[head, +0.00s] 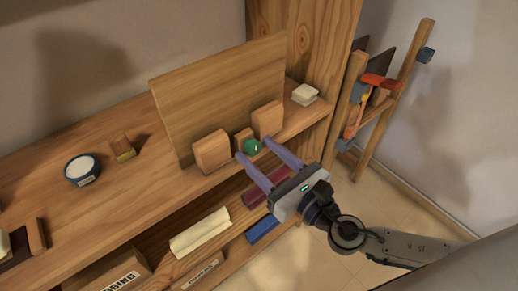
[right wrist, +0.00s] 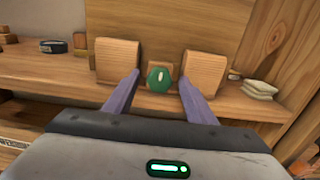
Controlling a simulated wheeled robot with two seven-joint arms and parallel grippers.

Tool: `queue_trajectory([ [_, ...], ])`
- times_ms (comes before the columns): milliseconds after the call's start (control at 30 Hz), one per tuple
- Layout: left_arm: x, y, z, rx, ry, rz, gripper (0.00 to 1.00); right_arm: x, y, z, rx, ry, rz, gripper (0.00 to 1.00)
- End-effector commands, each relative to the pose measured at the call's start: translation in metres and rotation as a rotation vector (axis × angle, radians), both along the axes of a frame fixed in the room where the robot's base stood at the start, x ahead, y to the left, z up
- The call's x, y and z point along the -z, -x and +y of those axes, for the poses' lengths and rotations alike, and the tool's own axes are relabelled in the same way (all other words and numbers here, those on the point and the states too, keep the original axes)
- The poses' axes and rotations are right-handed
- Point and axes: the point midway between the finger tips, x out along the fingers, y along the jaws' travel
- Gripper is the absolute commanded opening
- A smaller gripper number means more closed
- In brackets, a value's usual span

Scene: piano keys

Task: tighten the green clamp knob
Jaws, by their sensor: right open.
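The green clamp knob (head: 252,146) sits at the front of a small wooden block, between two larger wooden blocks (head: 212,151) at the foot of an upright board (head: 222,95). In the right wrist view the knob (right wrist: 160,79) shows a pale mark on its face. My right gripper (head: 257,157) is open, its two purple fingers pointing at the knob, one on each side. In the right wrist view the fingers (right wrist: 160,92) stand apart with the knob between and beyond their tips; I cannot tell how deep it lies. My left gripper is not in view.
A wooden bench (head: 95,230) carries a round white-and-dark tub (head: 82,169), a small wooden block (head: 123,148) and a pale stack (head: 305,94). A lower shelf holds a cream roll (head: 200,232) and a blue item (head: 262,230). A rack with an orange clamp (head: 378,81) stands right.

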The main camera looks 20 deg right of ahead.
Motion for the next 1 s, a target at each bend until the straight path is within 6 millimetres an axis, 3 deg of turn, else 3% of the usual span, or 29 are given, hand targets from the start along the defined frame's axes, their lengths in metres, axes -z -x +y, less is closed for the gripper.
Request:
queue_trajectory([
  [333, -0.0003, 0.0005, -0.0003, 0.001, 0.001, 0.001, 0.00, 0.0003, -0.0041, 0.0019, 0.000, -0.001, 0.000, 0.51],
  [567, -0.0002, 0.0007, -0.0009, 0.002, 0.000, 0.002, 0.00, 0.0003, -0.0039, 0.0017, 0.000, -0.001, 0.000, 0.12],
  [600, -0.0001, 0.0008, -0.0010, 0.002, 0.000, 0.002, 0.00, 0.0003, -0.0039, 0.0016, 0.000, -0.001, 0.000, 0.10],
  [1000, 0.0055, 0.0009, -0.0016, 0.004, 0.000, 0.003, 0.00, 0.0022, -0.0037, 0.0015, 0.001, -0.087, 0.034, 0.10],
])
